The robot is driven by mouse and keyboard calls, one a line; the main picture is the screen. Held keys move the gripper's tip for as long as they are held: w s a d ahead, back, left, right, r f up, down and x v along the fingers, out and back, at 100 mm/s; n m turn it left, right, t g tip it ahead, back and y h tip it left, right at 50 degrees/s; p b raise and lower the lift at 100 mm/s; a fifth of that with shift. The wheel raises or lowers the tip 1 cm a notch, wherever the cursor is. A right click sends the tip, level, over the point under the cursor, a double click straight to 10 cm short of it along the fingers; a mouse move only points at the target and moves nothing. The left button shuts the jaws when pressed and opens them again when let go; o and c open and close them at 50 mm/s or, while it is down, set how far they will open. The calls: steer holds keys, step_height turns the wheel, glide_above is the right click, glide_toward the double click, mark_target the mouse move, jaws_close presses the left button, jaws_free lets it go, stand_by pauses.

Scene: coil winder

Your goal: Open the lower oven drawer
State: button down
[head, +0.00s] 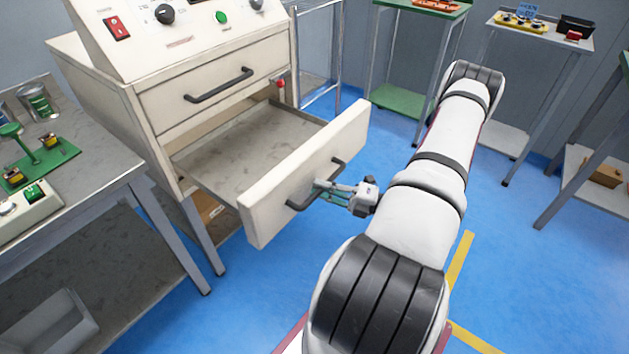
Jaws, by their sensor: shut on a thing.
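The lower oven drawer (303,178) is pulled well out from the cream oven cabinet (108,104), and its empty grey inside shows. Its dark bar handle (300,204) is on the front panel. My gripper (322,187) is shut on this handle, near its middle. The fingertips partly cover the bar. The upper drawer (222,82) is shut, with its own dark handle (218,86) clear.
A grey workbench (98,181) with green fixtures stands close on the left. Tables (545,36) and a shelf stand at the back and right. Blue floor (230,285) is open before the drawer, with yellow lines.

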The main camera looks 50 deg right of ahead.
stand_by(0.3)
steer(key=c, duration=1.6)
jaws_free()
steer(key=shift+d, duration=0.1)
steer(key=v, duration=1.2)
